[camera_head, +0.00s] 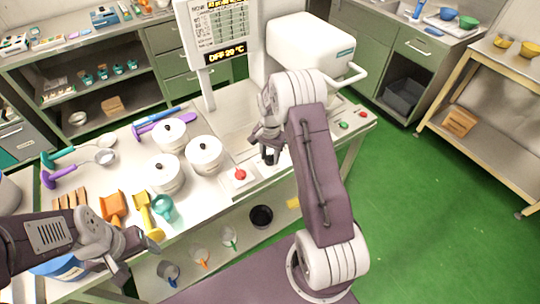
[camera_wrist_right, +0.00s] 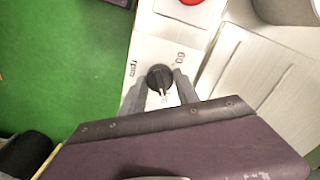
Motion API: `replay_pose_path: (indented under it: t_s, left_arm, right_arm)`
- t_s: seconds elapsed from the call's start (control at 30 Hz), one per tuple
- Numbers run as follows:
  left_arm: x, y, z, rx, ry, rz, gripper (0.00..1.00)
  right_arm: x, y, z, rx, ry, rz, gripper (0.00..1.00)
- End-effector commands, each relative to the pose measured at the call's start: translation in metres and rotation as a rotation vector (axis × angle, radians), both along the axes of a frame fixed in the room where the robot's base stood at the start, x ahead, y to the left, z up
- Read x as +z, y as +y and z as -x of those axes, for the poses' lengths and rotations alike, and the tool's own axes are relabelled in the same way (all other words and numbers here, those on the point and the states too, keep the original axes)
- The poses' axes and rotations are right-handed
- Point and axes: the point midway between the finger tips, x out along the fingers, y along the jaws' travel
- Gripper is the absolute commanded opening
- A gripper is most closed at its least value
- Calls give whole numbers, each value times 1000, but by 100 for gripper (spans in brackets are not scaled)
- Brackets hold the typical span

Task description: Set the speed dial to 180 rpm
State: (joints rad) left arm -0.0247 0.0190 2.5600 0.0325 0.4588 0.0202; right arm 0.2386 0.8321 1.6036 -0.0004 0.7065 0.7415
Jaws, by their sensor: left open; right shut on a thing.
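The speed dial (camera_wrist_right: 159,77) is a black round knob on a white panel, seen in the right wrist view. "60" is printed to its upper right and "rpm" to its left. Its pale pointer mark faces the lower edge of the picture, toward another number that is partly hidden. My right gripper (camera_wrist_right: 161,86) is shut on the dial, one finger on each side. In the head view my right gripper (camera_head: 269,155) is at the front of the machine and hides the dial. My left gripper (camera_head: 138,258) is open and empty at the lower left, in front of the table.
A red button (camera_head: 240,174) is close to the left of my right gripper. White lidded pots (camera_head: 206,155) stand on the table further left, with scoops and ladles. A display (camera_head: 225,53) reads "OFF" and a temperature. Green floor is clear at right.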

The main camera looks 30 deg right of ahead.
Motion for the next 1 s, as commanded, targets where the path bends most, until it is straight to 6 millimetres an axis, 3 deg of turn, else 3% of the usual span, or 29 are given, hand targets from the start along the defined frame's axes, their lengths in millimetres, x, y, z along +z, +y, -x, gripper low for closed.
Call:
replay_pose_path:
  t_s: [0.37,0.4,0.47,0.8,1.0]
  left_arm:
    - [0,0,0,0,0,0,69]
    - [0,0,0,0,0,0,69]
    - [0,0,0,0,0,0,69]
    - [-1,0,0,0,0,0,69]
    - [-6,0,0,0,0,0,69]
  right_arm:
    - [1,-1,-2,-6,-6,1,0]
    - [1,-1,-2,-6,-6,1,43]
    - [1,-1,-1,-6,-4,1,59]
    - [3,0,-1,-4,-4,0,59]
    - [42,-1,-2,-5,-8,2,59]
